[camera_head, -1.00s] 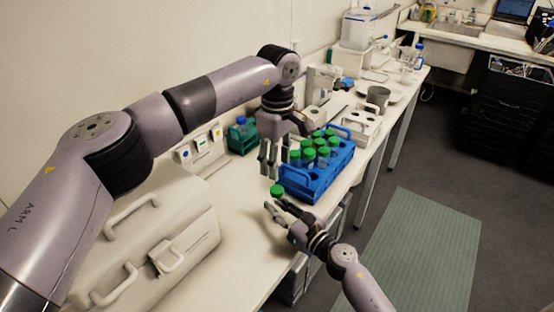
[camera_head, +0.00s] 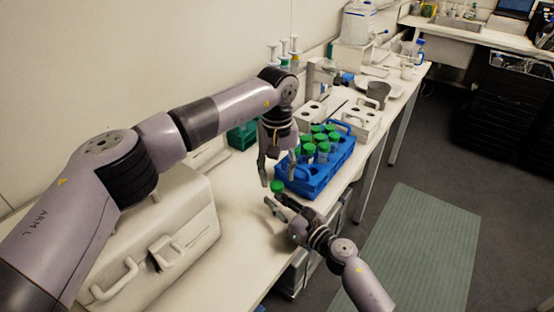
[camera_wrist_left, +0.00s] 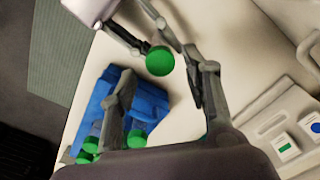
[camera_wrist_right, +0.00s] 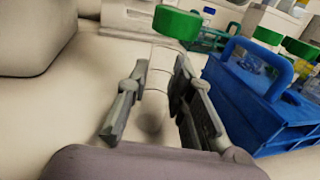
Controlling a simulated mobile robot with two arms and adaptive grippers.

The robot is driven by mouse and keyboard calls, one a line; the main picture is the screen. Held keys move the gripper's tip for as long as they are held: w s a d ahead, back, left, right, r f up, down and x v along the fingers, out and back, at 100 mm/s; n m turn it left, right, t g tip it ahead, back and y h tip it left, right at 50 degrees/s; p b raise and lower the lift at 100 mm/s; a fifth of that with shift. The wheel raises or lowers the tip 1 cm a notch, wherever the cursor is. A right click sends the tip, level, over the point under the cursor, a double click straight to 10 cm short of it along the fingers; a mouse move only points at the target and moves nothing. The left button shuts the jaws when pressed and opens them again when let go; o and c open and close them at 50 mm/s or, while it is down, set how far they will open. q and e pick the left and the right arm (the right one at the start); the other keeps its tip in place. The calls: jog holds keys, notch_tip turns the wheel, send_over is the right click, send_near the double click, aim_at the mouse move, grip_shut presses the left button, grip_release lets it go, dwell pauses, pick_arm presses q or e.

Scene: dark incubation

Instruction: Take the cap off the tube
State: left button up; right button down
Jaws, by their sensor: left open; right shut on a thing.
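The tube (camera_wrist_right: 154,85) is clear and stands roughly upright between the fingers of my right gripper (camera_wrist_right: 160,63), which is shut on it. Its green cap (camera_head: 277,186) is on top, above the fingertips; it also shows in the right wrist view (camera_wrist_right: 177,24). My left gripper (camera_head: 277,169) is open, pointing down just above the cap. In the left wrist view the cap (camera_wrist_left: 160,60) lies between the open fingers, seen from above, with a gap on both sides. The tube body is mostly hidden in the head view.
A blue rack (camera_head: 308,186) with several green-capped tubes stands close behind the grippers. A green rack (camera_head: 241,137) is by the wall. A pale case (camera_head: 165,225) occupies the bench at left. Bare bench (camera_head: 240,230) lies in front.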

aim_at(277, 186)
pick_arm(q)
jog(key=shift+f, duration=1.4)
jog(key=shift+c, duration=0.3)
grip_shut()
